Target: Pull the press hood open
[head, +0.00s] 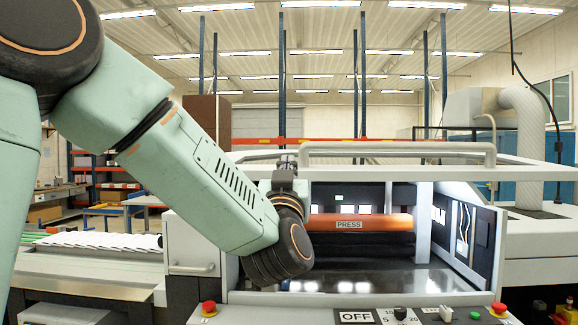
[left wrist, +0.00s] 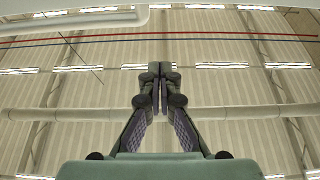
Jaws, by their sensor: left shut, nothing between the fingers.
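The press hood (head: 480,172) is a pale grey frame above the press opening, with a long tubular handle bar (head: 400,149) along its front. Below it the orange beam marked PRESS (head: 362,223) and the dark interior show. My left gripper (head: 287,163) points upward by the left end of the bar; I cannot tell whether it touches. In the left wrist view its fingers (left wrist: 158,80) are together with nothing between them, against the ceiling. A pale rounded tube (left wrist: 80,22), probably the bar, crosses the upper left there, apart from the fingertips. My right gripper is not in view.
A control panel with an OFF display (head: 355,316) and red buttons (head: 209,308) runs along the front. A grey cabinet with a handle (head: 192,268) stands left of the opening. A white duct hose (head: 527,140) rises at the right. The space above the hood looks free.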

